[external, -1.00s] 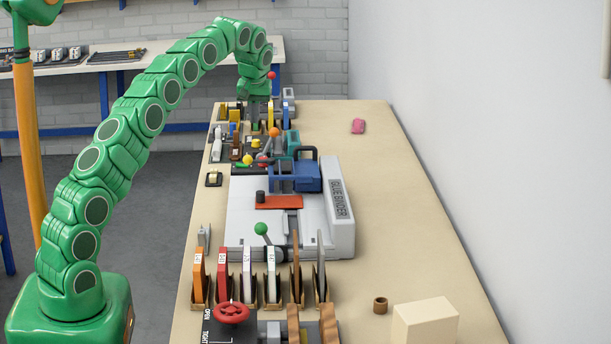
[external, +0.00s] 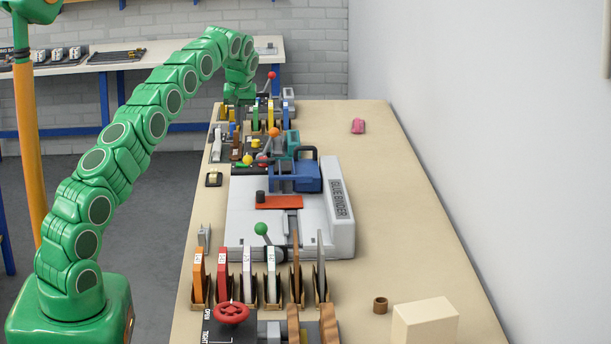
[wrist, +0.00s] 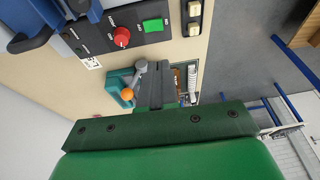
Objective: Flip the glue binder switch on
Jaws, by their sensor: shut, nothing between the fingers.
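The glue binder is the white machine (external: 342,205) with "GLUE BINDER" on its right side in the external view. In the wrist view its dark control panel (wrist: 135,32) shows at the top, with a red knob (wrist: 121,37) and a green switch (wrist: 153,25). I cannot tell the switch's position. In the external view the panel is small at the binder's far end. My gripper (wrist: 154,82) is shut and empty, apart from the panel. In the external view my gripper (external: 239,97) is at the far left end of the bench, beyond the binder.
Tools crowd the bench's far end, including an orange-knobbed lever (external: 274,132) and a teal tool (external: 291,142). A blue clamp (external: 295,178) stands on the binder. Upright coloured holders (external: 222,275) stand in front. The bench's right side (external: 400,220) is mostly clear.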

